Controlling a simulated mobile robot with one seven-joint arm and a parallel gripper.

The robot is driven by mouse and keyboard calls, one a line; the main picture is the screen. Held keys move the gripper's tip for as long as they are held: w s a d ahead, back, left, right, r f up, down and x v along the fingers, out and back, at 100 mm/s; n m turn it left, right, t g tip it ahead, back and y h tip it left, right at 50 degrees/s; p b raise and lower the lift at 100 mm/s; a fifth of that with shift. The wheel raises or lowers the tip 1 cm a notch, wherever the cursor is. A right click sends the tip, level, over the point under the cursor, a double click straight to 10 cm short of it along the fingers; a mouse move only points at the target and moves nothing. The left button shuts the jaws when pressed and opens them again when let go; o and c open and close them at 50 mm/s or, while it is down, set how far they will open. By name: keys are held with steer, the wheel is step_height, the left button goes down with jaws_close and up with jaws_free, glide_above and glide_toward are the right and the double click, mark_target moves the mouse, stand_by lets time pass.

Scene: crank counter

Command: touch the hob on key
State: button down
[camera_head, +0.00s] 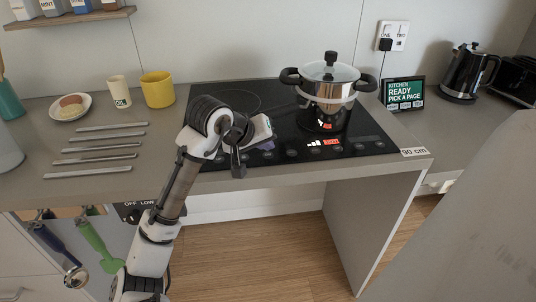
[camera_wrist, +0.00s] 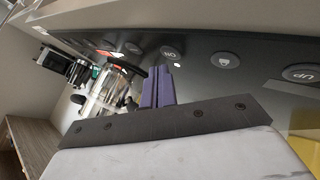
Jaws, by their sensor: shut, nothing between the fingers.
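The hob (camera_head: 240,95) is a black glass plate set in the counter, with a row of round touch keys along its front edge. In the wrist view the on key (camera_wrist: 171,53) is a dark grey disc with its lettering upside down. My gripper (camera_head: 266,145) is over the front part of the hob, near the key row. Its purple fingers (camera_wrist: 158,87) are shut and empty in the wrist view. Their tips appear just short of the on key, and contact cannot be told. In the head view I cannot read the key labels.
A lock-marked key (camera_wrist: 225,60) and an up key (camera_wrist: 302,73) lie to the right of the on key. A lidded steel pot (camera_head: 330,85) stands on the hob, and a red sign (camera_head: 331,141) glows before it. A yellow mug (camera_head: 158,90) and several bars lie left.

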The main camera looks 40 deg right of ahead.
mark_target(265, 157)
steer(key=shift+f, duration=0.15)
steer(key=shift+f, duration=0.3)
steer(key=shift+s+f, duration=0.15)
steer(key=shift+f, duration=0.55)
stand_by(0.9)
steer(key=shift+r+p, duration=0.85)
step_height(265, 157, up, 5)
steer(key=p, duration=0.5)
steer(key=shift+r, duration=0.2)
steer(key=shift+f, duration=0.1)
